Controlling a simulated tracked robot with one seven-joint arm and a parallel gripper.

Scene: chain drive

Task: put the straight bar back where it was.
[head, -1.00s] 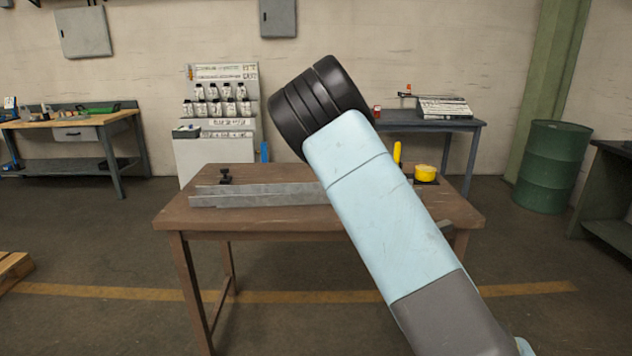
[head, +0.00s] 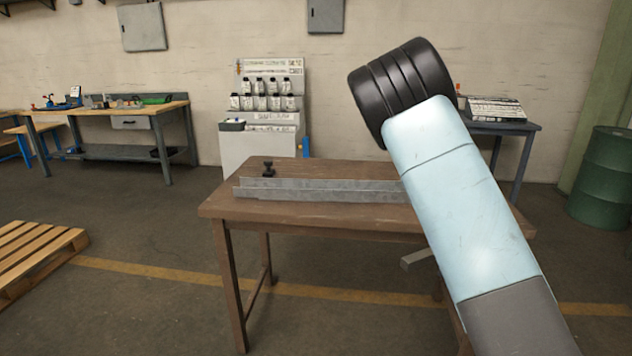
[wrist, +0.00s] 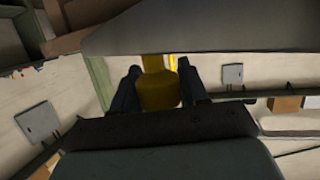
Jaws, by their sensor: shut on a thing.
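The straight bar (head: 417,259) shows in the head view only as a short grey square end. It sticks out to the left of my pale blue arm, below the table's front edge. In the wrist view a broad grey face (wrist: 200,32), seemingly the same bar, lies across the fingertips. My gripper (wrist: 158,78) is shut on it with two dark fingers; a yellow piece shows between them, and I cannot tell what it is. My arm hides the gripper in the head view.
The brown table (head: 320,212) carries a long grey channel (head: 318,190) and a small black clamp-like part (head: 268,168). My arm hides the table's right part. A wooden pallet (head: 35,250) lies left, a green drum (head: 603,178) stands right.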

